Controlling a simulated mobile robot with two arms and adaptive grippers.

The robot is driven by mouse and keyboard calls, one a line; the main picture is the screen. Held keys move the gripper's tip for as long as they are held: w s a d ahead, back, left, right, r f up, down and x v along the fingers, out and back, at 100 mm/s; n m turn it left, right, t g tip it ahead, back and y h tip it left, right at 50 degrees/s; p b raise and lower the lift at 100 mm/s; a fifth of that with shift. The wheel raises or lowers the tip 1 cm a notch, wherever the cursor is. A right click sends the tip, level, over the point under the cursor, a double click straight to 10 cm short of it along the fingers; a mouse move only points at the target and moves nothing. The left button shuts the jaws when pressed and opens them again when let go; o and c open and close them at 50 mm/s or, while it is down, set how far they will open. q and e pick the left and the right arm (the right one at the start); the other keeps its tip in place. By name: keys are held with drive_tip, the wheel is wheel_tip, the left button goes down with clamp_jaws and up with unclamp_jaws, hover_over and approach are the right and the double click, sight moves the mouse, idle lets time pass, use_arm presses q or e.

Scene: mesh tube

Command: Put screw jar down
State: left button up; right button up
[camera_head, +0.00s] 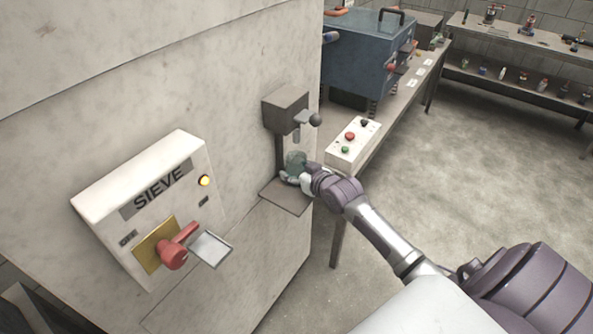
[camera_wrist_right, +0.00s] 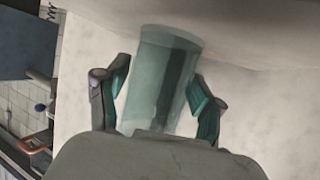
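The screw jar (camera_head: 295,159) is a see-through teal cylinder. In the head view it is at the small dispenser on the grey wall, just above a flat metal plate (camera_head: 287,197); I cannot tell whether it touches the plate. My right gripper (camera_head: 297,174) is at the jar, partly covering it. In the right wrist view the jar (camera_wrist_right: 168,78) stands between the two teal-padded fingers of my right gripper (camera_wrist_right: 162,82). A narrow gap shows beside the left finger; the right finger is very close to or touching the jar. My left gripper is not in view.
A grey dispenser head with a dark knob (camera_head: 315,119) overhangs the jar. A white button box (camera_head: 353,143) is close on the right, below a blue machine (camera_head: 362,52). A sieve panel (camera_head: 150,195) with a red handle juts out at left. Open floor lies at right.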

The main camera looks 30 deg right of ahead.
drive_tip(key=shift+o, duration=0.4)
drive_tip(key=shift+s+r, duration=0.15)
drive_tip(key=v, duration=1.1)
drive_tip(key=shift+s+b, duration=0.4)
drive_tip(key=shift+b, duration=0.05)
drive_tip(key=s+a+f+g, duration=0.1)
drive_tip(key=a+f, duration=0.6)
drive_tip(key=f, duration=0.6)
drive_tip(key=s+a+f+g, duration=0.1)
drive_tip(key=s+f+g, duration=0.1)
drive_tip(key=s+f, duration=0.65)
drive_tip(key=s+a+f+g, duration=0.2)
drive_tip(key=s+f+g, duration=0.1)
drive_tip(key=f, duration=1.1)
drive_tip(key=s+a+f+g, duration=0.1)
drive_tip(key=s+f+g, duration=0.1)
drive_tip(key=s+f, duration=0.3)
drive_tip(key=s+a+f+n+g, duration=0.1)
drive_tip(key=s+f, duration=0.5)
drive_tip(key=s, duration=0.8)
drive_tip(key=s+a+f+n+g, duration=0.1)
drive_tip(key=s+a+f+g, duration=0.1)
drive_tip(key=s+f, duration=0.4)
drive_tip(key=s+g, duration=0.1)
drive_tip(key=s, duration=0.3)
